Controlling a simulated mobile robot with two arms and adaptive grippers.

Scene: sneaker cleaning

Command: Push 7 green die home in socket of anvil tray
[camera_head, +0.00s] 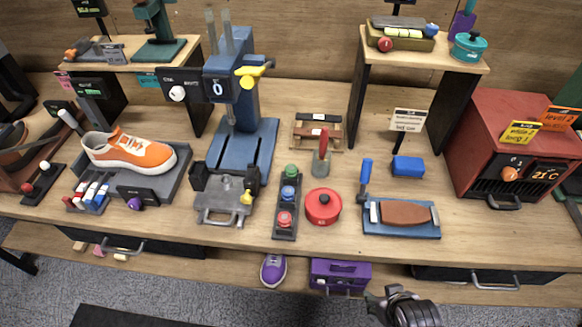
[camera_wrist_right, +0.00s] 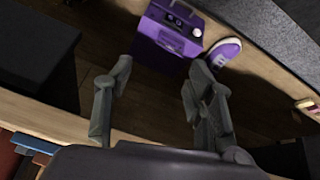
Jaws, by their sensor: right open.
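A green round piece (camera_head: 291,170), likely the green die, sits at the far end of a narrow dark rack (camera_head: 287,234), behind a blue and a red piece. Any number on it is too small to read. A grey tray with a front handle (camera_head: 221,218), likely the anvil tray, lies in front of the blue press (camera_head: 240,145); I cannot make out its socket clearly. My right gripper (camera_head: 378,297) is open and empty at the bottom, in front of the bench and away from both. In the right wrist view its fingers (camera_wrist_right: 160,72) are spread. My left gripper is not in view.
A red round pot (camera_head: 323,206) stands right of the rack. A blue board with a brown block (camera_head: 405,213) lies farther right. A purple box (camera_head: 339,272) and purple sneaker (camera_head: 273,269) sit on the lower shelf. An orange sneaker (camera_head: 128,150) stands at left.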

